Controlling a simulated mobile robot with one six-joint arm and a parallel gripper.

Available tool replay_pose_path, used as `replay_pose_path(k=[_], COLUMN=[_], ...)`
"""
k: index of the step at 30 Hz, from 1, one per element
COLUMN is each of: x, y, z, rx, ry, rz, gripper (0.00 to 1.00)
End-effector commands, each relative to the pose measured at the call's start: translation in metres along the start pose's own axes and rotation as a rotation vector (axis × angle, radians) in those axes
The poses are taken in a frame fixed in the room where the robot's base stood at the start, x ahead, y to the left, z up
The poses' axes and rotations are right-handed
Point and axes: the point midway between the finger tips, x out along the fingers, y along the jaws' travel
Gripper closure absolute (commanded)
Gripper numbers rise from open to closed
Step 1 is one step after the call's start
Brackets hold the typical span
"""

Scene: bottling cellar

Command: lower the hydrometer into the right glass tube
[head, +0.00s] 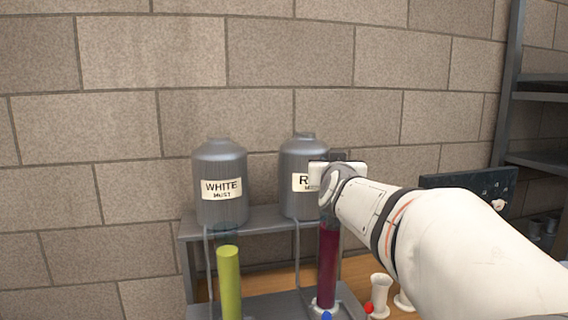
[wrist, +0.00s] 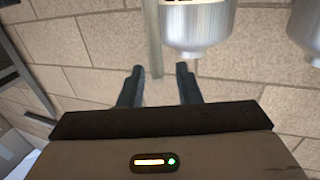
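The right glass tube (head: 328,265) stands upright with dark red liquid, its top partly behind my gripper. The left tube (head: 229,283) holds yellow-green liquid. My gripper (head: 336,157) is above the right tube, in front of the red-must tank. In the wrist view my gripper (wrist: 160,80) has its two dark fingers apart. A pale grey-green strip (wrist: 152,40) runs from the top of that view to between the fingertips; I cannot tell whether it is the hydrometer. The hydrometer is not clearly visible in the head view.
The white-must tank (head: 221,205) and the red-must tank (head: 296,200) stand on a grey shelf (head: 262,221) behind the tubes. A white stand (head: 380,295) and a red ball (head: 368,308) are right of the right tube. A dark board (head: 475,185) is behind my arm.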

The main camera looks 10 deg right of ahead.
Motion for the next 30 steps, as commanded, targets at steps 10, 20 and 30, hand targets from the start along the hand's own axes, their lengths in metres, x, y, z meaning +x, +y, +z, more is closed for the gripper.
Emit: replay_pose_path(k=[10, 20, 30], x=[-0.004, -0.054, -0.078], y=[0.000, 0.000, 0.000], z=[0.000, -0.002, 0.000], rx=[0.000, 0.001, 0.000], ry=[0.000, 0.002, 0.000], rz=[0.000, -0.001, 0.000], gripper=[0.66, 0.66, 0.66])
